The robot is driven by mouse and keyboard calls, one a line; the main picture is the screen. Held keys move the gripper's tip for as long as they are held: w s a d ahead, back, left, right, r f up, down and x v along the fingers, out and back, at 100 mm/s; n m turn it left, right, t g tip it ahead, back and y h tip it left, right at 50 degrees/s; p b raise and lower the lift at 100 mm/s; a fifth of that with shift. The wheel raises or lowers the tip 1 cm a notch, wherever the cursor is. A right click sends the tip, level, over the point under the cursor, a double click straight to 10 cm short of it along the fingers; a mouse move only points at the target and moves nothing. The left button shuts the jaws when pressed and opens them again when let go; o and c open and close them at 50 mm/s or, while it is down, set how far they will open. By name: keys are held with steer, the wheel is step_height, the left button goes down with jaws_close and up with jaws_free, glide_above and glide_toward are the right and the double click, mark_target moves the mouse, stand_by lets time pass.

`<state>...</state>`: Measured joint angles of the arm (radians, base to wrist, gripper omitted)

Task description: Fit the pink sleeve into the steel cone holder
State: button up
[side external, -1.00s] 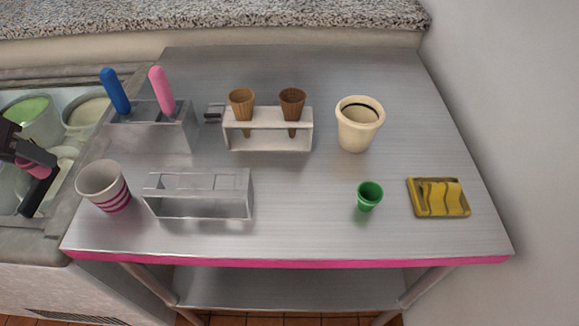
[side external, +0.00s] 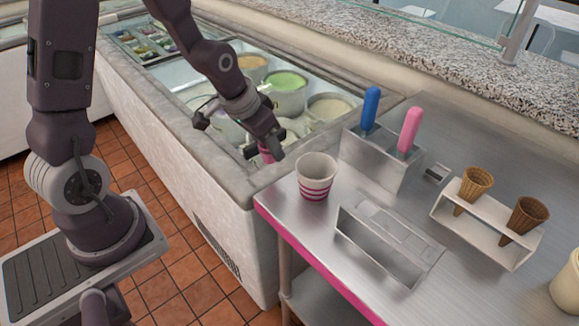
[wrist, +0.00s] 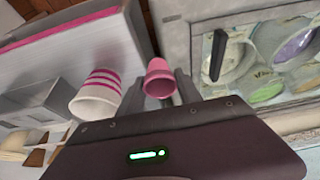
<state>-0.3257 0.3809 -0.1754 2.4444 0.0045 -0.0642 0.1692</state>
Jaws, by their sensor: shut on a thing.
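The pink sleeve (side external: 267,153) is a small tapered cup held over the near right edge of the freezer, left of the striped paper cup. My gripper (side external: 274,146) is shut on it. In the wrist view the sleeve (wrist: 159,78) sits between the two fingers. The steel cone holder (side external: 390,245) is a low, open-sided metal rack on the steel table, to the right of and apart from my gripper. Its top has square-looking openings. The side view does not show the sleeve's lower end clearly.
A white cup with pink stripes (side external: 316,177) stands between my gripper and the holder. Behind are a steel box (side external: 382,160) with a blue and a pink handle, and a white rack (side external: 486,232) with two cones. Freezer tubs (side external: 286,93) lie left of the table.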

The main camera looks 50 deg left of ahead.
stand_by(0.5)
step_height(320, 180, up, 22)
steer(key=r, duration=0.1)
steer(key=w+d+m+g+h, duration=0.1)
steer(key=w+d+m, duration=0.25)
steer(key=d, duration=0.55)
steer(key=w+d+m+h, duration=0.2)
steer(key=d+m, duration=0.3)
steer(key=d, duration=0.5)
steer(key=s+d+m+g+h, duration=0.15)
steer(key=d+m, duration=0.35)
steer(key=d, duration=1)
steer(key=f, duration=0.4)
steer(key=s+f, duration=0.1)
steer(key=shift+d+f, duration=0.2)
steer(key=shift+f, duration=0.2)
steer(key=shift+f, duration=0.1)
steer(key=shift+f, duration=2.8)
step_height(320, 180, down, 8)
